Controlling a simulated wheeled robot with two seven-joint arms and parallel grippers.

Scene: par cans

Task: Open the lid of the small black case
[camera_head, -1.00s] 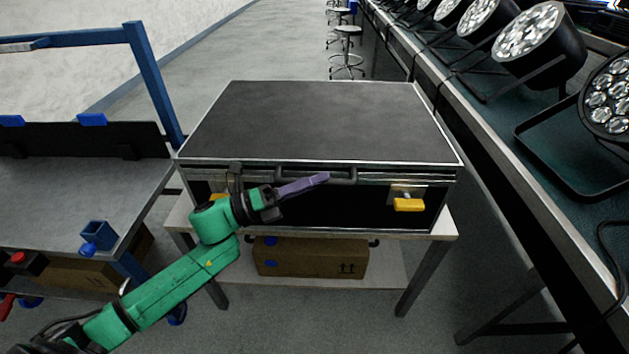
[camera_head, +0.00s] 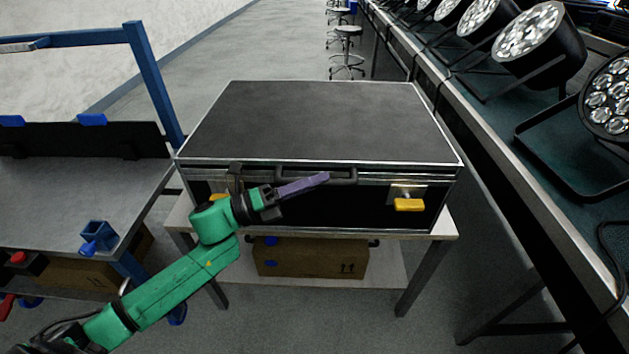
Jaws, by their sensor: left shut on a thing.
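The small black case (camera_head: 315,120) with silver edges lies on a light-topped stand in the middle of the view. Its lid lies flat and closed. A dark handle (camera_head: 345,176) is on its front. A yellow latch (camera_head: 408,204) shows at the front right; another at the front left is partly hidden by my arm. My left gripper (camera_head: 303,186), on the green arm, is at the front of the case with its purple fingers over the handle. It is shut on the handle; the fingers hide the exact contact. My right gripper is not in view.
The stand (camera_head: 440,224) carries a cardboard box (camera_head: 310,260) on its lower shelf. A grey workbench (camera_head: 60,195) with a blue frame stands at left. A long table with several par cans (camera_head: 530,35) runs along the right. Stools (camera_head: 347,45) stand behind.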

